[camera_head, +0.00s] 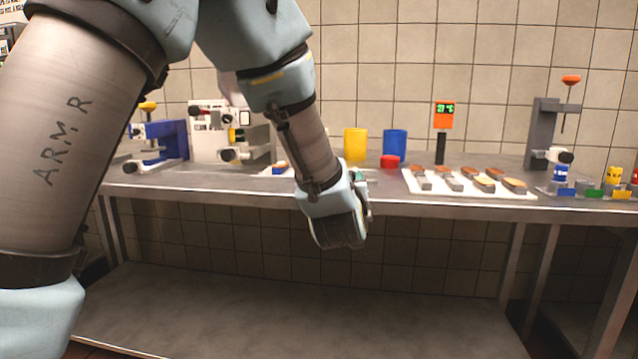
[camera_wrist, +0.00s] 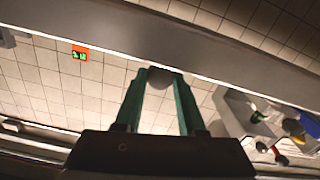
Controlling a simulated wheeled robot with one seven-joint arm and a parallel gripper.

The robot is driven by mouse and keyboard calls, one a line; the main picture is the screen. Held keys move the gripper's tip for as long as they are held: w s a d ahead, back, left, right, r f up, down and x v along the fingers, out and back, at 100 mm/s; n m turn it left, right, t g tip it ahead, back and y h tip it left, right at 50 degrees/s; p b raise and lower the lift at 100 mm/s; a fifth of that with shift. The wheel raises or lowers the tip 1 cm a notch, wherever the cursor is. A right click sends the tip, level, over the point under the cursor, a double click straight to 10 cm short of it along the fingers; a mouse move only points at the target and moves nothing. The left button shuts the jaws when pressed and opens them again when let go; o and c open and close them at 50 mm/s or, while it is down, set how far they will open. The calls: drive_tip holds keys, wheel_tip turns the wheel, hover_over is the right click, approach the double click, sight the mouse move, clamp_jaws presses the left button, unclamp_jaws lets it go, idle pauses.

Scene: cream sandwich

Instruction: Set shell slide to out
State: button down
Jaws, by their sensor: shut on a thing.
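My gripper (camera_head: 364,190) hangs just in front of the table's front edge in the head view, with its fingertips mostly hidden by the hand. In the wrist view my gripper (camera_wrist: 161,78) has its two green fingers shut on a rounded grey knob (camera_wrist: 158,77). The knob overlaps the grey band (camera_wrist: 225,55) in that view. I cannot tell from these frames whether the knob belongs to the shell slide, or how far out the slide is.
A white board (camera_head: 412,188) with several pieces, an orange display (camera_head: 444,122) and a grey press (camera_head: 540,125) stand right.

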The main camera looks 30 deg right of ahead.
sight(371, 194)
drive_tip(key=shift+s+d, duration=1.55)
drive_tip(key=shift+d, duration=0.15)
drive_tip(key=shift+s, duration=0.1)
drive_tip(key=c, duration=0.5)
unclamp_jaws()
drive_tip(key=shift+d, duration=0.1)
drive_tip(key=v, duration=1)
drive_tip(key=shift+s+a+b, duration=0.25)
drive_tip(key=shift+a+b, duration=0.05)
drive_tip(key=shift+a, duration=0.05)
